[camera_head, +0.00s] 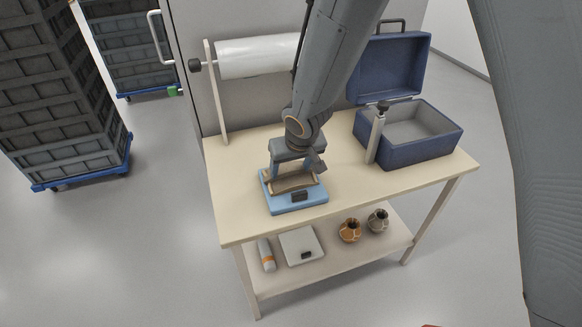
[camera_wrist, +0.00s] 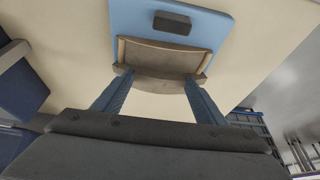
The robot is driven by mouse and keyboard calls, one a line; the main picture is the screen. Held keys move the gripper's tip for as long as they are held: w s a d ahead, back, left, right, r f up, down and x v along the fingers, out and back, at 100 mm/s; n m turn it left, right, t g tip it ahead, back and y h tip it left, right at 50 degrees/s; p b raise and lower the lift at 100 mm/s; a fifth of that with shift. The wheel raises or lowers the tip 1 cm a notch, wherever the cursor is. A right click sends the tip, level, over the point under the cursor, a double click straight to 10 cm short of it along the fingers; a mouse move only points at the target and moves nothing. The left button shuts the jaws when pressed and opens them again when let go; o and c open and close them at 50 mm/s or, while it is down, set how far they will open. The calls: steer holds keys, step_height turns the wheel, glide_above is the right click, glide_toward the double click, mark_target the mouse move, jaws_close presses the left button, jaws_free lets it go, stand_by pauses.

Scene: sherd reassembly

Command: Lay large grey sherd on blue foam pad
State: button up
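The blue foam pad (camera_head: 298,207) lies on the worktable near its front left edge, with a small dark block at its front. A curved grey-tan sherd (camera_head: 292,184) is at the pad, under my gripper (camera_head: 295,178). In the wrist view the sherd (camera_wrist: 162,58) spans between my two blue fingers (camera_wrist: 158,82), which meet its two ends; it overlaps the near edge of the pad (camera_wrist: 125,20). My gripper looks shut on the sherd. Whether the sherd's underside touches the pad is hidden.
An open blue case (camera_head: 415,150) stands on the table at right, beside an upright post (camera_head: 376,138). A white roll (camera_head: 255,58) is at the back. The lower shelf holds a scale (camera_head: 301,246), two patterned pots (camera_head: 350,230) and a cylinder (camera_head: 266,254). The table's left part is clear.

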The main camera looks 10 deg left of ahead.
steer(key=shift+r, duration=0.1)
steer(key=p+v, duration=0.5)
steer(key=v, duration=0.7)
steer(key=shift+p, duration=0.4)
steer(key=s+d+r+m+g+h, duration=0.1)
steer(key=s+d+r+m, duration=0.1)
steer(key=d, duration=0.7)
steer(key=s+d+r+m+h, duration=0.1)
steer(key=d+m, duration=0.1)
steer(key=d, duration=0.8)
steer(key=s+d+r+m+g, duration=0.1)
steer(key=s+d+r+m, duration=0.1)
steer(key=s+d, duration=0.7)
steer(key=shift+d+g, duration=0.4)
steer(key=shift+d, duration=0.65)
steer(key=shift+w, duration=0.1)
